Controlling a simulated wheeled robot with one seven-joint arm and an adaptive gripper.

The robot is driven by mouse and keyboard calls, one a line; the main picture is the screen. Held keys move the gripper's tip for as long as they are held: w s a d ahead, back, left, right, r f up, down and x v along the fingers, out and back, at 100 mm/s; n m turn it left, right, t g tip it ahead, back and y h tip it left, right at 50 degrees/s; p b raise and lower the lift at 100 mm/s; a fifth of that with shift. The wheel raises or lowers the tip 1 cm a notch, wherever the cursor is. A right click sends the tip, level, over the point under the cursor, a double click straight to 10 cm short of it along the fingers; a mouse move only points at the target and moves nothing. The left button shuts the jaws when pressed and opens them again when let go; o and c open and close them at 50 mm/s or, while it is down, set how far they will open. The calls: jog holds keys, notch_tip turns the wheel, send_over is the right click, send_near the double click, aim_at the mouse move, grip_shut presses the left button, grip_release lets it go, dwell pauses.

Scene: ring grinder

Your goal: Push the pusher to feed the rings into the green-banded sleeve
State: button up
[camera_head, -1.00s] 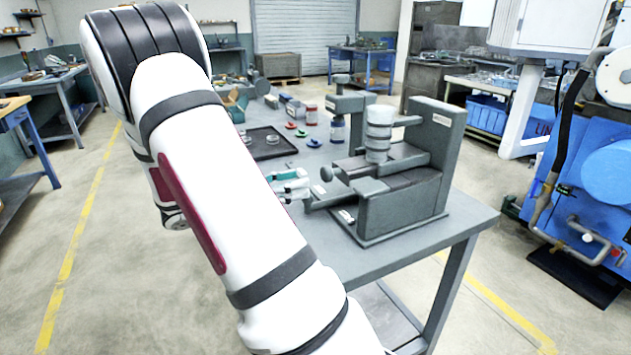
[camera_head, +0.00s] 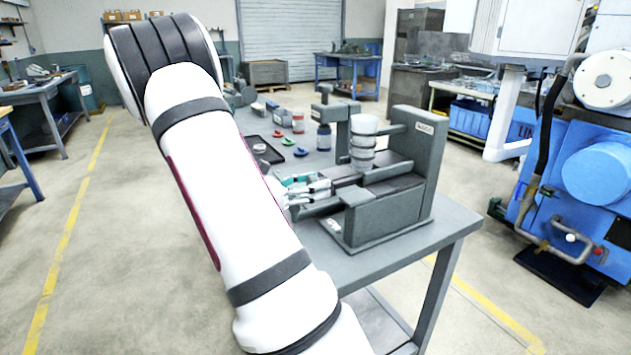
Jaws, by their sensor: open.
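The grey ring grinder fixture (camera_head: 421,146) stands on the grey bench, with a stack of pale rings (camera_head: 363,142) upright at its middle. My gripper (camera_head: 322,186) is open at the fixture's left side, with white and teal parts showing. It overlaps the area of the pusher at the fixture's left end, so the pusher is mostly hidden and I cannot tell whether the gripper touches it. I cannot make out the green-banded sleeve.
My arm covers the bench's left part.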

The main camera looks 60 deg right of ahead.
aim_at(335, 178)
jog(key=c, duration=1.1)
jog(key=shift+p+x, duration=0.9)
jog(key=shift+x, duration=2.35)
jog(key=shift+a, duration=0.1)
jog(key=shift+p+v, duration=0.45)
jog(key=shift+v, duration=2.7)
jog(key=o, duration=1.1)
